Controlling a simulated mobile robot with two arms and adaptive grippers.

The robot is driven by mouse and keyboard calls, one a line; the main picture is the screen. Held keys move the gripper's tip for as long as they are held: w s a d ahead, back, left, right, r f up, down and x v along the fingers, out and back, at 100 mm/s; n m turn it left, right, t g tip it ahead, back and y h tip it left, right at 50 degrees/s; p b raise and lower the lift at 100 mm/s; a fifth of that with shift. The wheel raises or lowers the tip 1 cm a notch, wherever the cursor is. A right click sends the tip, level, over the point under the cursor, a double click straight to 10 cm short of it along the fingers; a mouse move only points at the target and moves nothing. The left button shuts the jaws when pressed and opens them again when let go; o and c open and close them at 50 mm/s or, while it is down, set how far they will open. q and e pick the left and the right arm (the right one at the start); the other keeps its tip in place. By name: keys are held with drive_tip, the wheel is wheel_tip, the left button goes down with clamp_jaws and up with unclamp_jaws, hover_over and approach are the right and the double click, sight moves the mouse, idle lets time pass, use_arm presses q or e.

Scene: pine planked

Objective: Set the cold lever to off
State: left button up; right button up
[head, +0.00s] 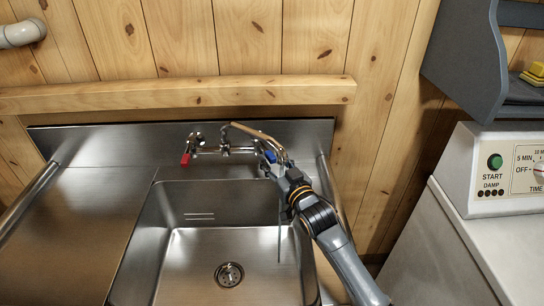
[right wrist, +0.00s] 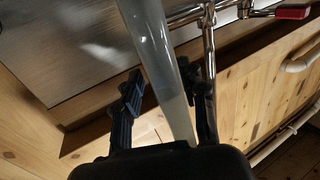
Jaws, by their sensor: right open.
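The wall tap (head: 225,149) sits behind the sink, with a red lever (head: 186,158) on the left and a blue lever (head: 270,156) on the right. Its brass-toned spout (head: 258,134) swings out to the right. My right gripper (head: 276,172) is open at the blue lever, close by the spout's end; contact cannot be told. In the right wrist view, a pale translucent column (right wrist: 158,60) passes between the open fingers, perhaps water. The red lever (right wrist: 292,11) shows at the top right there; the blue lever cannot be made out. My left gripper is not in view.
The steel sink basin (head: 190,262) lies below the tap, with a drainboard (head: 90,235) to the left. A wooden rail (head: 180,95) runs above. A white machine (head: 450,245) and a grey shelf (head: 470,60) stand at the right.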

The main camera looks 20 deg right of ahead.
drive_tip(key=shift+w+a, duration=0.1)
drive_tip(key=shift+w, duration=0.45)
clamp_jaws()
